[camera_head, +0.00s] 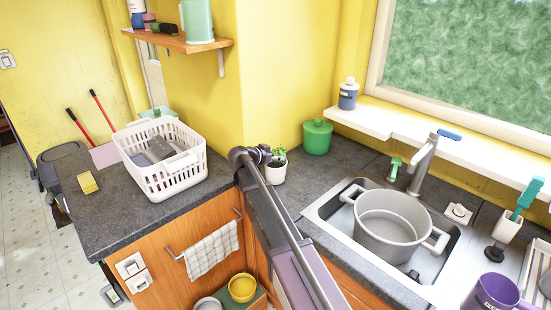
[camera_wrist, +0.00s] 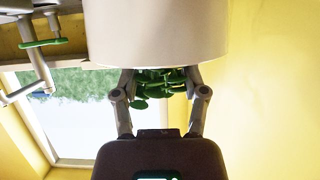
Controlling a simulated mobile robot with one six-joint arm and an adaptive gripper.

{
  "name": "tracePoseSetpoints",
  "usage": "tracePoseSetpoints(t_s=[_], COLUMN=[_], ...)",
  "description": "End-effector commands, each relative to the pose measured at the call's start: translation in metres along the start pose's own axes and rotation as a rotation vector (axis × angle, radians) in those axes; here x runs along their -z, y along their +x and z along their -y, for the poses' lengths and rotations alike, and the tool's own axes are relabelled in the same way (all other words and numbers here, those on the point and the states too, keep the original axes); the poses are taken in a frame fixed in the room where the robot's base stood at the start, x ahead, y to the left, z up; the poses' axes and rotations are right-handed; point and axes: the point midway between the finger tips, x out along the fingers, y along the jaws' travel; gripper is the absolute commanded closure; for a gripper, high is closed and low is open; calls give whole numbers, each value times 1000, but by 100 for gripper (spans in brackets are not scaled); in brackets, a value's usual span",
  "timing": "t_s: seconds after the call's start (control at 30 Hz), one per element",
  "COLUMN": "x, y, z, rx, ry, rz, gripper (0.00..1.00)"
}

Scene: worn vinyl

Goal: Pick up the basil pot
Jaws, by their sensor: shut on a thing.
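The basil pot (camera_head: 273,172) is a small white pot with green leaves, in the corner of the grey counter in the head view. My gripper (camera_head: 264,155) is at its rim, at the end of my arm, which reaches in from below. In the wrist view the pale pot (camera_wrist: 157,35) fills the top middle, with the basil leaves (camera_wrist: 160,80) between the two fingers. My gripper (camera_wrist: 160,74) is shut on the pot there. The fingertips are partly hidden by the pot. I cannot tell whether the pot's base touches the counter.
A white basket (camera_head: 165,180) stands left of the pot and a green lidded canister (camera_head: 317,137) behind it to the right. The sink (camera_head: 335,207) holds a large grey pot (camera_head: 390,235) under the tap (camera_head: 424,163). Yellow walls close in the corner behind.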

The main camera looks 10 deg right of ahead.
Motion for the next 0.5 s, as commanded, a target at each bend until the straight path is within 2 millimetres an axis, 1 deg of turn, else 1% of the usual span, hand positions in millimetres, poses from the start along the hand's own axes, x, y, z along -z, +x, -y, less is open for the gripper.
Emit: tracePoseSetpoints(t_s=[0.5], x=[36], y=[-14], z=[0], rx=[0], ry=[-1], rz=[-3], gripper=[100])
